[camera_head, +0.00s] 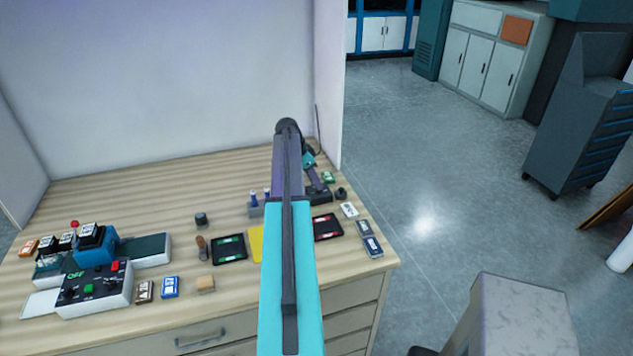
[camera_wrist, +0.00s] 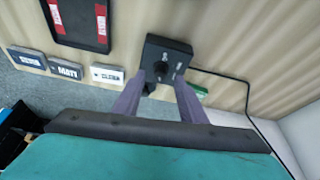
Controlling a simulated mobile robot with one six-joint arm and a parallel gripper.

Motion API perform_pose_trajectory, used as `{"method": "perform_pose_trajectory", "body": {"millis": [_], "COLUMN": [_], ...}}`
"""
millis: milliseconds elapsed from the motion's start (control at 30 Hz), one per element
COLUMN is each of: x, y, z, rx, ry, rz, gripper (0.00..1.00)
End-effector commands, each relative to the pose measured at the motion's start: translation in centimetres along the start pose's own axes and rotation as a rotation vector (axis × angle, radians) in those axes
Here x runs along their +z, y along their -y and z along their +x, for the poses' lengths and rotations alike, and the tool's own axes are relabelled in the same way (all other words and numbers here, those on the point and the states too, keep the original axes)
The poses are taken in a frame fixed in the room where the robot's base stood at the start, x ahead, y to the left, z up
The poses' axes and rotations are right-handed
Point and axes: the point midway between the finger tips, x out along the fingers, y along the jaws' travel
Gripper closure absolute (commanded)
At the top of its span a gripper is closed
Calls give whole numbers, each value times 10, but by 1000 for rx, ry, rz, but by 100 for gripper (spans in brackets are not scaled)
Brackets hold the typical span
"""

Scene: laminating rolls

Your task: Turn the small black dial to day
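The small black dial (camera_wrist: 160,68) sits on a black square box (camera_wrist: 166,48) on the table, seen in the wrist view. Pale markings surround the dial, too small to read surely. My gripper (camera_wrist: 162,79) has its two purple fingers apart, with their tips at the near edge of the box, one on either side of the dial. I cannot tell whether they touch it. In the head view the box (camera_head: 320,196) is partly hidden by my arm, and the dial cannot be made out.
A black tray with red-and-white labels (camera_wrist: 62,30) and several labelled small blocks, one reading MATT (camera_wrist: 65,67), lie left of the box in the wrist view. A black cable (camera_wrist: 235,80) runs right. A control box (camera_head: 95,290) stands at the table's left.

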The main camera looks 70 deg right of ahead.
Motion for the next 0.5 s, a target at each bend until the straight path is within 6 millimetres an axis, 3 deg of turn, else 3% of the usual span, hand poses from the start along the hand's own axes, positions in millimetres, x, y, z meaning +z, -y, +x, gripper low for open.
{"method": "perform_pose_trajectory", "body": {"millis": [200,500], "x": [-1,0], "y": [0,0], "z": [18,28], "rx": [1,-1], "ry": [0,-1], "rz": [0,0], "gripper": [62,62]}}
